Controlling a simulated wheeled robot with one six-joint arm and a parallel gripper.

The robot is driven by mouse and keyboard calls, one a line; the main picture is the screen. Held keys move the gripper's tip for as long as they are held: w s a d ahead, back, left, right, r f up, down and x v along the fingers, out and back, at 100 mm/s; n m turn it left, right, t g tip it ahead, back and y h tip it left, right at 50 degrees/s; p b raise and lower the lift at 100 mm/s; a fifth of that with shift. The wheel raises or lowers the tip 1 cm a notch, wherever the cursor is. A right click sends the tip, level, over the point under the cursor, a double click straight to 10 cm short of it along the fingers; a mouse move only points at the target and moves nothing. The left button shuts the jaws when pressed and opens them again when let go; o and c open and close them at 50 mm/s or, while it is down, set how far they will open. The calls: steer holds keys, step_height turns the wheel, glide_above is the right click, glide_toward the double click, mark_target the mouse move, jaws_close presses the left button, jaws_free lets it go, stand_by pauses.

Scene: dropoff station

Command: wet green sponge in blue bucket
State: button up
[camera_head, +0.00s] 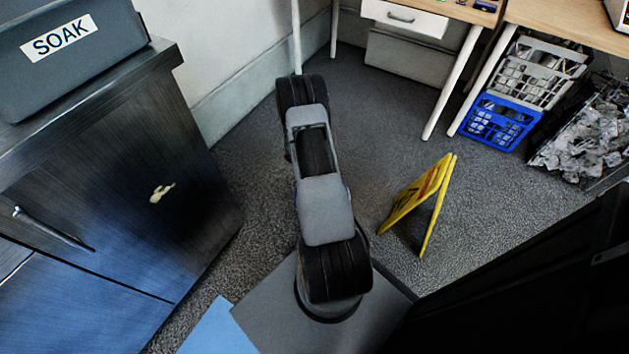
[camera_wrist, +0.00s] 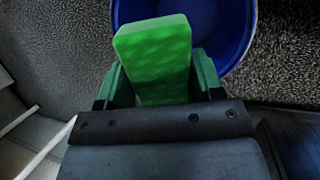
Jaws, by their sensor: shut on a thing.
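A green sponge (camera_wrist: 156,62) is held upright between the jaws of my gripper (camera_wrist: 158,85) in the wrist view. Its upper face is mottled with darker green patches. My gripper is shut on it. The blue bucket (camera_wrist: 238,22) shows behind and beyond the sponge at the top of the wrist view, partly cut off by the frame edge and partly hidden by the sponge. The sponge overlaps the bucket in this view; I cannot tell its height over it. In the head view my arm hides the gripper, sponge and bucket.
A grey bin marked SOAK (camera_head: 75,45) stands on the dark cabinet (camera_head: 110,190) at left. A yellow floor sign (camera_head: 420,203) stands right of my arm. Blue crate (camera_head: 497,122), grey crate (camera_head: 533,72) and a dark crate of clear items (camera_head: 590,140) sit under the desk.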

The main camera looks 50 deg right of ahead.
steer(key=shift+s+d+f, duration=0.25)
steer(key=shift+d+f, duration=0.1)
steer(key=shift+f, duration=0.2)
steer(key=shift+d+f+b, duration=0.1)
steer(key=shift+f+b, duration=0.65)
steer(key=shift+f, duration=0.05)
step_height(320, 180, down, 14)
steer(key=b, duration=0.9)
steer(key=shift+r, duration=0.15)
